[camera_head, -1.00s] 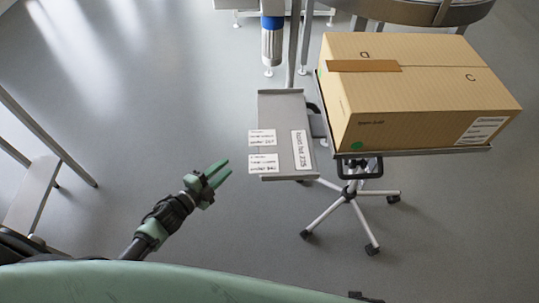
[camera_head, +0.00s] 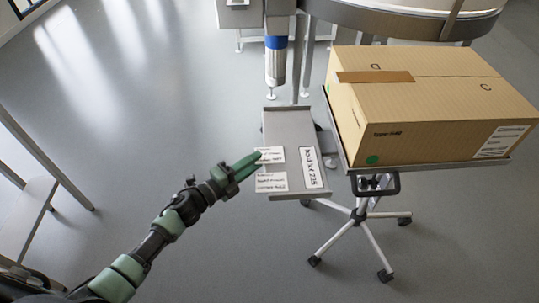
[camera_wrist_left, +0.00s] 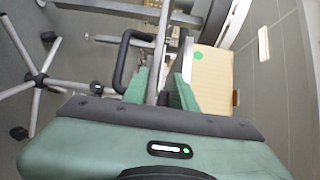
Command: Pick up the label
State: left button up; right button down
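Two white labels, an upper one (camera_head: 272,155) and a lower one (camera_head: 272,182), lie at the left edge of a grey tray (camera_head: 284,122) in the head view. A larger label (camera_head: 314,167) with bold print lies on the tray's right side. My left gripper (camera_head: 256,157) reaches in from the left, its fingertips at the left edge of the upper label; I cannot tell whether they touch it. In the left wrist view the left gripper's fingers (camera_wrist_left: 161,88) stand apart, with no label clearly seen between them. My right gripper is not in view.
A cardboard box (camera_head: 432,115) with a green dot sits on a wheeled stand (camera_head: 361,212) right of the tray. A black handle (camera_head: 376,185) sticks out below the box. A metal machine with a blue-banded cylinder (camera_head: 276,62) stands behind.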

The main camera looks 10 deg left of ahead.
pick_arm(q)
grip_shut()
dwell(1.4)
